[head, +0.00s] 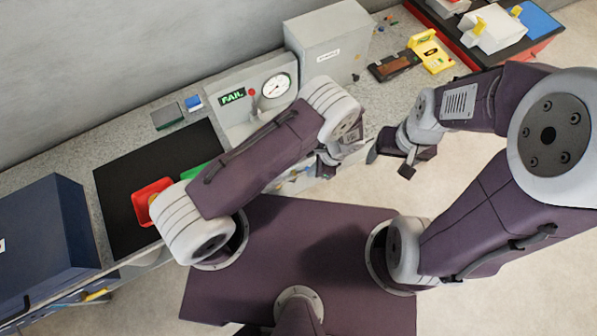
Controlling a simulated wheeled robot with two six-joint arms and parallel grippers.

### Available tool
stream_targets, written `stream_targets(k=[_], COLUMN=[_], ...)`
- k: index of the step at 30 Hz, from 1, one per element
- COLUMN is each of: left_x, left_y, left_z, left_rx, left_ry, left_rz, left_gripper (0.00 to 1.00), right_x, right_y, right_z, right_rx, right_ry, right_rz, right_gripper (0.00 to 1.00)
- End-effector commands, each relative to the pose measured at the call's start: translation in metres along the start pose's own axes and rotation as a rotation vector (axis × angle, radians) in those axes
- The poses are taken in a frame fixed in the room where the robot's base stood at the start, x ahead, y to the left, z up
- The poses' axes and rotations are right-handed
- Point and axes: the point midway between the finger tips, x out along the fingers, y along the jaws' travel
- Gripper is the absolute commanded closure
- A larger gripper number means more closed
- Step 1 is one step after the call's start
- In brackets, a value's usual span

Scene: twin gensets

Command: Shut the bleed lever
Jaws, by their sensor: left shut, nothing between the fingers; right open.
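A grey panel (216,115) on the bench carries a round white gauge (276,86), a green "FAIL" display (232,97) and a small red round part (252,91) between them. I cannot tell whether this red part belongs to the bleed lever; no lever shows clearly, and my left arm hides the panel's lower part. My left gripper (328,163) is shut and empty, small and partly hidden below my left elbow, to the right of the panel. My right gripper (391,160) is open and empty, further right, over the floor and apart from the bench.
A black mat (120,184) holds a red tray (143,204) and a green one (196,171). A dark blue box (45,235) is at the left. A yellow case (430,53) lies at the back right. Floor at the right is clear.

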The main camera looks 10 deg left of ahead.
Motion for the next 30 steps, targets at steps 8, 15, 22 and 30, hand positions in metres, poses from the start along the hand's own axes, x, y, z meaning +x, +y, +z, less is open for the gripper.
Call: stream_targets(k=[8,15,22,30], left_x=[0.008,0.007,0.007,0.014], left_y=[-0.005,-0.007,-0.007,0.001], left_z=[-0.007,-0.009,-0.008,0.001], left_rx=[0.001,0.001,0.001,0.001], left_ry=[0.006,0.007,0.009,0.005], left_rz=[-0.008,-0.01,-0.012,-0.008], left_gripper=[1.0,1.0,1.0,1.0], right_x=[0.02,0.025,0.024,0.02], right_y=[0.0,0.001,0.001,0.0], right_z=[0.002,0.003,0.002,0.002], right_rx=[0.0,0.0,0.0,0.0], right_ry=[0.0,0.0,0.0,0.0], right_rz=[0.0,0.0,0.0,0.0], right_gripper=[0.27,0.27,0.27,0.27])
